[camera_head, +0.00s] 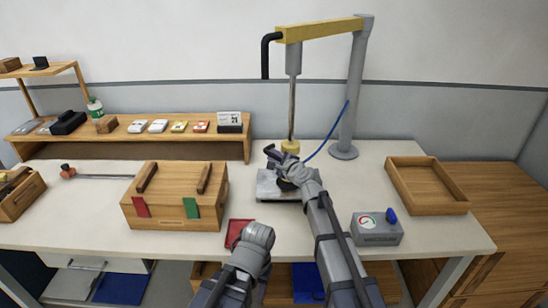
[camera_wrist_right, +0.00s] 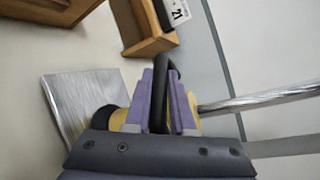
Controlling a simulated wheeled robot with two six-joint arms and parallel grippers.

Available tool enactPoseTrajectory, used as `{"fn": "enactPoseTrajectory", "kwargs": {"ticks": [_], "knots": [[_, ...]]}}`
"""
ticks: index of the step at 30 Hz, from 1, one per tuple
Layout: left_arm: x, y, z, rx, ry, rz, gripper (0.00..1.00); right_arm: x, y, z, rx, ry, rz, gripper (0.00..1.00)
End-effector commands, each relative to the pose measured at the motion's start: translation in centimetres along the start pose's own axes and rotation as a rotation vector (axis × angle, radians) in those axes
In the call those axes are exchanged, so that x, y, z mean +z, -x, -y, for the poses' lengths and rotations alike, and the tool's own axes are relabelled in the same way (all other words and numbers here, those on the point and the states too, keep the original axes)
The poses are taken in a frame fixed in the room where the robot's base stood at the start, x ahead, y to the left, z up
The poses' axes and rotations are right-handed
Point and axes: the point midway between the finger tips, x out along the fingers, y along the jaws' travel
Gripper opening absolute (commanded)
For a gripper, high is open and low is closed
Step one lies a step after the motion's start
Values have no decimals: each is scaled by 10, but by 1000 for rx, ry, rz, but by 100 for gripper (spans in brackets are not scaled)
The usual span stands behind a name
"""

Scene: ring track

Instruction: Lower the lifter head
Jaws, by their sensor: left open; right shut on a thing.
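The lifter's yellow head (camera_head: 290,147) hangs on a steel rod (camera_head: 291,105) from the yellow boom. It also shows in the right wrist view (camera_wrist_right: 118,117), partly behind my fingers. My right gripper (camera_head: 276,158) is shut on a dark handle (camera_wrist_right: 172,70) at the lifter head. A grey metal plate (camera_head: 267,188) lies on the table below the head. It shows at left in the wrist view (camera_wrist_right: 70,95). I cannot tell whether head and plate touch. My left gripper (camera_head: 262,230) is open and low over the front of the table, its fingertips hard to see.
A lidded wooden box (camera_head: 170,212) stands left. A grey gauge box with blue lever (camera_head: 378,236) and a wooden tray (camera_head: 428,195) stand right. A red pad (camera_head: 235,232) lies near my left gripper. The lifter post (camera_head: 350,110) and blue hose (camera_head: 330,140) stand behind.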

Motion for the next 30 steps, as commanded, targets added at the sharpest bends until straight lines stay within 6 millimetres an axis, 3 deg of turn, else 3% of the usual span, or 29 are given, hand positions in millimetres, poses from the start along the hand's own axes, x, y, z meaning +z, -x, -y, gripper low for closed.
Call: {"fn": "enactPoseTrajectory", "kwargs": {"ticks": [8,9,16,25,30], "knots": [[0,0,0,0,0,0,50,1,0,-1,4,0,1,0],[0,0,0,0,0,0,50,1,0,-1,4,0,2,26],[0,0,0,0,0,0,50,1,0,0,3,0,1,52],[0,1,0,0,0,0,50,0,2,0,2,0,0,52],[0,4,0,0,0,0,50,1,14,0,2,-1,0,52]]}}
